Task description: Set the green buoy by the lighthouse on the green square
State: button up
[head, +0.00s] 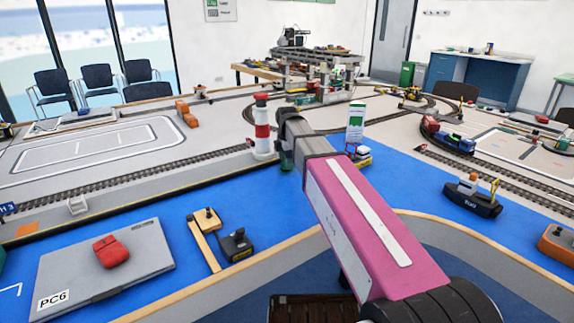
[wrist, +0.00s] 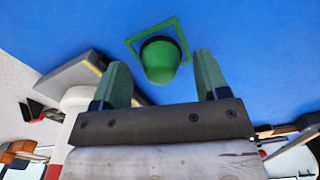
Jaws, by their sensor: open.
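The green buoy (wrist: 164,64) stands on the blue surface in the wrist view, its dark base inside the outline of the green square (wrist: 150,29). Its body overlaps the near part of the outline and hides it. My gripper (wrist: 161,60) is open, with one green finger on each side of the buoy and a visible gap to each. The red and white lighthouse (head: 262,128) stands just left of my gripper (head: 286,160) in the head view. Its white body (wrist: 82,100) is beside the left finger in the wrist view. I cannot make out the buoy in the head view.
A dark tug (head: 472,196) is farther right. A railway track (head: 110,181) runs behind the blue area. Blue surface at the left front holds a grey panel (head: 75,270).

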notch_tip(320, 180, up, 10)
jog(key=shift+r, duration=0.15)
dwell(0.3)
dwell(1.2)
